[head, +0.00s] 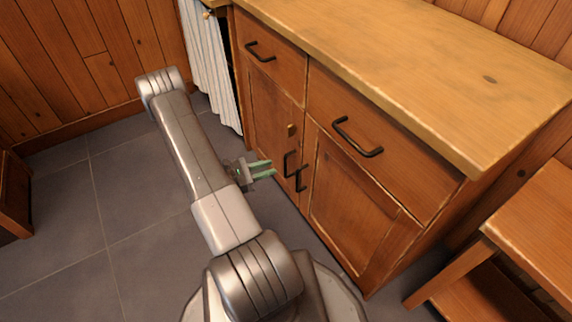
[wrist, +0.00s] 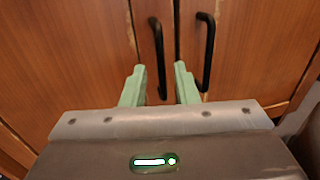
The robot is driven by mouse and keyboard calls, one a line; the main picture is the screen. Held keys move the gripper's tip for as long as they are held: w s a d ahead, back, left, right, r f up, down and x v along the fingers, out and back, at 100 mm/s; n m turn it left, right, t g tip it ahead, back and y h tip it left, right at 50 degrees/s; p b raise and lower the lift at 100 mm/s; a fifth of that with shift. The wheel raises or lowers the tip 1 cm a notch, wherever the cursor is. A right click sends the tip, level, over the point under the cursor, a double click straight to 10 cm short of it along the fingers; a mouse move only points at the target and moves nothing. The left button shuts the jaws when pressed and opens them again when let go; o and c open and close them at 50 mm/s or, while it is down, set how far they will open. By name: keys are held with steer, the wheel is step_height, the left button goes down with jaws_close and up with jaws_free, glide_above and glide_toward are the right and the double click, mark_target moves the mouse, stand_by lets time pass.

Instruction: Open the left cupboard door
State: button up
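The left cupboard door (head: 263,118) is a brown wood panel under the left drawer, and it looks closed. Its dark upright bar handle (head: 288,164) is near its right edge; in the wrist view this handle (wrist: 157,58) is between the lines of my two fingers. My gripper (head: 270,168) is open, with green fingers pointing at the handle from the left. In the wrist view my gripper (wrist: 160,72) has its fingertips apart, one to each side of the handle's lower part. I cannot tell whether they touch it.
The right cupboard door (head: 350,205) looks closed; its handle (head: 300,178) is close beside the left one, and in the wrist view it (wrist: 208,50) is near my right finger. Drawers with dark handles are above. A wooden bench (head: 530,215) stands right. Tiled floor (head: 130,205) is clear at left.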

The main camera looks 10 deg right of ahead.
mark_target(285, 175)
steer(key=shift+w+d+b, duration=0.2)
steer(key=shift+d+b, duration=0.05)
steer(key=shift+d, duration=0.9)
steer(key=shift+w+d+b, duration=0.15)
steer(key=shift+d+b, duration=0.05)
steer(key=shift+d, duration=1)
steer(key=shift+w+d+b, duration=0.2)
steer(key=shift+d+b, duration=0.05)
steer(key=shift+d, duration=0.9)
steer(key=shift+c, duration=0.5)
jaws_close()
